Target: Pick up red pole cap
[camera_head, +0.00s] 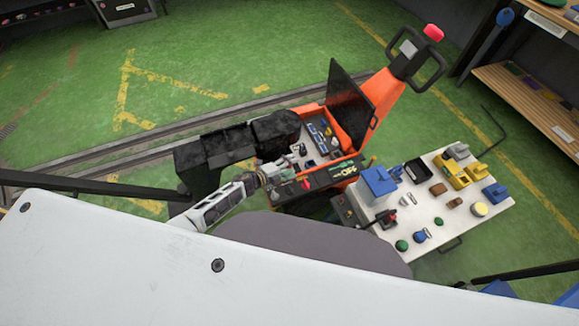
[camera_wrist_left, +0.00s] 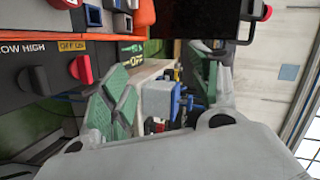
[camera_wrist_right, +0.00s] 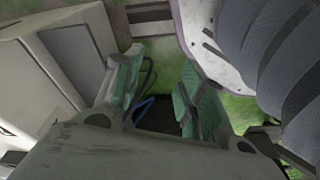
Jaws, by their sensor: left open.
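The left wrist view shows a small red piece (camera_wrist_left: 66,3) at its top edge, on the orange machine's deck; I cannot tell whether it is the red pole cap. My left gripper (camera_head: 284,172) is over the near edge of that compartment, by the control panel. In the left wrist view its green-padded fingers (camera_wrist_left: 165,88) are apart, with nothing gripped. My right gripper (camera_wrist_right: 160,92) shows only in the right wrist view, fingers apart and empty.
A red rotary knob (camera_wrist_left: 80,70) stands on the black panel beside the left fingers. A raised black lid (camera_head: 350,105) stands behind the compartment. A white table (camera_head: 455,225) with several parts is at the right. Rails (camera_head: 130,155) cross the green floor.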

